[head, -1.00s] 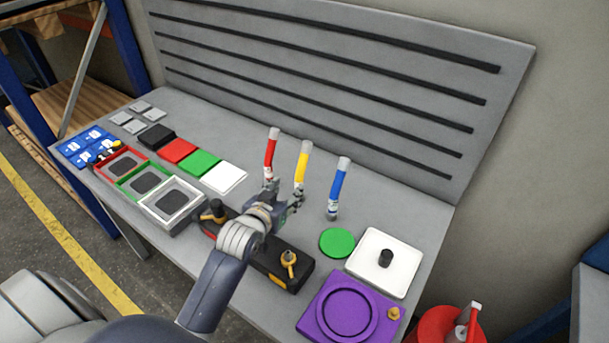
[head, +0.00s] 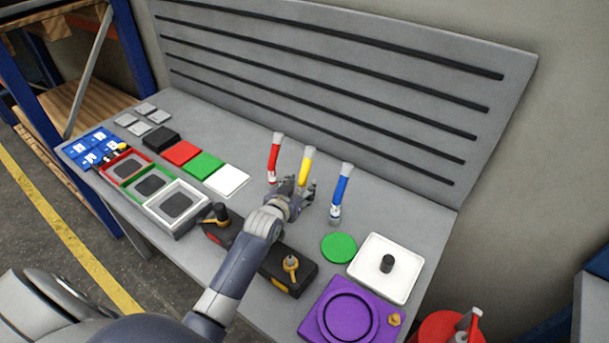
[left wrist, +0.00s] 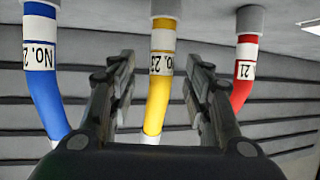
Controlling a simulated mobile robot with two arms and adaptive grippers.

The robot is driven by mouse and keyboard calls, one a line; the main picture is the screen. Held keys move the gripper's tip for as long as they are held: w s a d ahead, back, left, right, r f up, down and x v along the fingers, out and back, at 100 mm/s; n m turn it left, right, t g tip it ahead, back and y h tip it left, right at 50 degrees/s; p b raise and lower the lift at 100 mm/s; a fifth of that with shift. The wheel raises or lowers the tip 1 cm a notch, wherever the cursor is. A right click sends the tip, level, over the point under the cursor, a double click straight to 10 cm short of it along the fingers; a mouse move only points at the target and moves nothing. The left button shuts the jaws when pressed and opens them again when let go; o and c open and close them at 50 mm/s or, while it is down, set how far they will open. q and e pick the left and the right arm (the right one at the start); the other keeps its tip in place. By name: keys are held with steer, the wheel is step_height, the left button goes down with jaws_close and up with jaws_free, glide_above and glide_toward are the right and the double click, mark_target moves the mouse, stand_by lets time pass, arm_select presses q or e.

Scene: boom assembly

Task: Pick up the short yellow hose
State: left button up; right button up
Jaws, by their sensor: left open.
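The short yellow hose (head: 306,167) stands upright between a red hose (head: 274,157) and a blue hose (head: 342,187) on the table, its lower part hidden by my gripper in the head view. My left gripper (head: 298,190) is open at its lower part. In the left wrist view, where the picture is upside down, the yellow hose (left wrist: 156,95) lies between the two open fingers (left wrist: 160,90), with gaps on both sides. The blue hose (left wrist: 41,85) is outside the left finger and the red hose (left wrist: 242,75) is outside the right one. My right gripper is not in view.
A black box (head: 290,272) with yellow-handled valves sits below my forearm. A green disc (head: 339,247), a white tray (head: 412,262) and a purple block (head: 328,329) lie to the right. Coloured trays and plates fill the left. A slotted grey panel (head: 330,75) stands behind.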

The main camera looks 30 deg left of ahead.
arm_select(q)
steer(key=shift+x, duration=1.25)
jaws_close()
